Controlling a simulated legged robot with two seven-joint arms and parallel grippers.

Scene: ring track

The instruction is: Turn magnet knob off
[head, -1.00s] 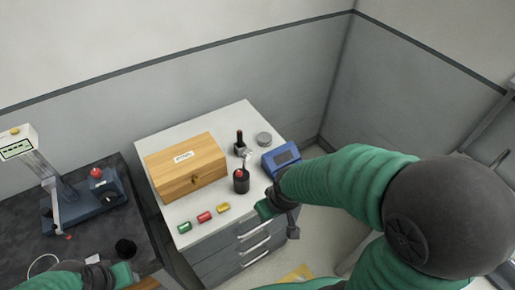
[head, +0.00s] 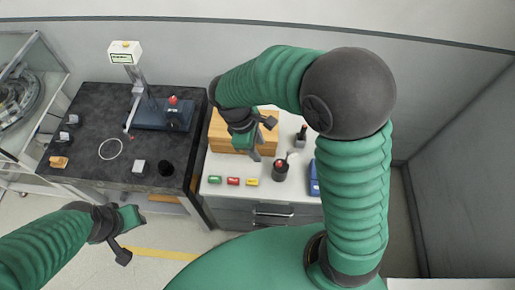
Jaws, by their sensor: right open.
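A dark blue stand (head: 150,118) with a clear column and a white display head (head: 125,52) is on the black table. A red knob (head: 173,99) sits on top of the small dark box at the stand's right side. My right gripper (head: 264,139) is open and empty, in front of the wooden box and to the right of the knob, well apart from it. My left gripper (head: 132,236) is low at the left, in front of the black table. Its fingers look spread and empty.
The wooden box (head: 226,138) stands on the white cabinet (head: 221,170), partly hidden by my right arm. Green, red and yellow pieces (head: 233,181) lie in front of it. A dark bottle (head: 280,171) is to the right.

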